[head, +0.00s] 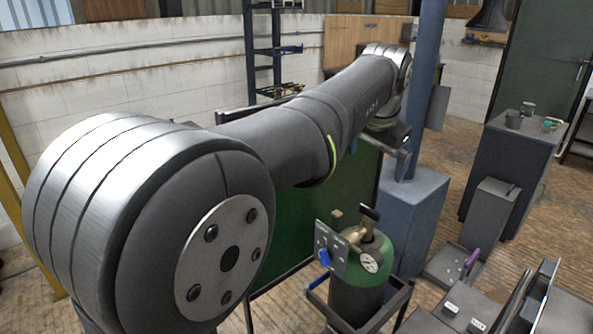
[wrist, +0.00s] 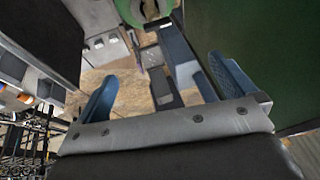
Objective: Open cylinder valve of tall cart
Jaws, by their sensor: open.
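A gas cylinder (head: 357,300) with a green shoulder stands in a dark-framed cart (head: 399,303) at the lower middle of the head view. Its brass valve (head: 354,236) is on top, beside a round gauge (head: 370,264), a black part (head: 370,212) and a grey plate with a blue knob (head: 324,258). I cannot tell the valve's setting. My gripper (wrist: 165,88) is open and empty, its blue fingers wide apart in the wrist view. It is above and apart from the cylinder. A green rounded shape (wrist: 132,10), probably the cylinder, is cut off at that view's top edge.
A blue post (head: 424,90) on a blue base (head: 412,215) rises behind the cylinder. A green panel (head: 300,225) stands behind it to the left. Grey cabinets (head: 515,165) and a low bench with tools (head: 468,318) are at the right.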

